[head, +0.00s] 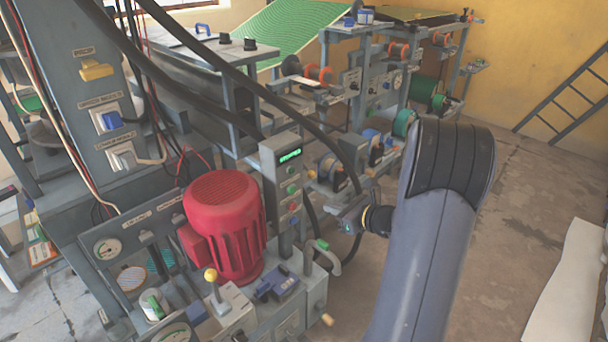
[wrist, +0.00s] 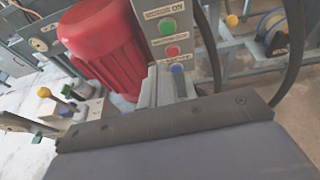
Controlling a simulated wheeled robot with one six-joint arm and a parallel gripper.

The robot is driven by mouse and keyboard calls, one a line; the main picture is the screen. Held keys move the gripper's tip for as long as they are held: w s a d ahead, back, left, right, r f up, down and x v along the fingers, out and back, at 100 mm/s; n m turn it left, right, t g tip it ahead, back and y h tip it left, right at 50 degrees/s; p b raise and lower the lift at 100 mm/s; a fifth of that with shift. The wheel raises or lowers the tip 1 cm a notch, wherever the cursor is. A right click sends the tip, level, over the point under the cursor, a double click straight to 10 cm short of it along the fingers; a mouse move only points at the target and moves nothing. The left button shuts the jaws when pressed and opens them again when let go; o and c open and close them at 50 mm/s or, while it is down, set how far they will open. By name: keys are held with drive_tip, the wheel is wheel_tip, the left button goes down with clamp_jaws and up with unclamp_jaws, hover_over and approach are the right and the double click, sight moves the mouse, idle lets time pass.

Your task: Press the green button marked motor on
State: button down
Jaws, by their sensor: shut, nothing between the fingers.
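The green button (wrist: 170,27) is on the front of a grey control post (head: 272,185), under a label whose end reads ON in the wrist view. In the head view the green button (head: 292,189) is small and its label is unreadable. A red button (wrist: 173,51) and a blue button (wrist: 177,68) sit below it. My gripper (wrist: 165,78) is shut and empty. Its fingertips are low in front of the post, below the green button in the wrist view. I cannot see contact with the post. In the head view my arm comes in from the right.
A red motor (head: 223,225) stands directly left of the post. Black cables (wrist: 296,50) hang right of the post.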

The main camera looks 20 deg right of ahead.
drive_tip(key=shift+w+d+r+m+t, duration=0.15)
drive_tip(key=shift+w+d+m, duration=0.1)
drive_tip(key=shift+d, duration=0.2)
drive_tip(key=shift+w+d+m+t, duration=0.15)
drive_tip(key=shift+w+d, duration=0.05)
drive_tip(key=shift+d, duration=0.25)
drive_tip(key=shift+w, duration=0.1)
drive_tip(key=b, duration=0.2)
approach(294, 187)
drive_tip(key=x, duration=0.5)
drive_tip(key=shift+w+f, duration=0.1)
drive_tip(key=shift+f, duration=0.25)
drive_tip(key=shift+w+a, duration=0.25)
drive_tip(key=shift+w, duration=0.35)
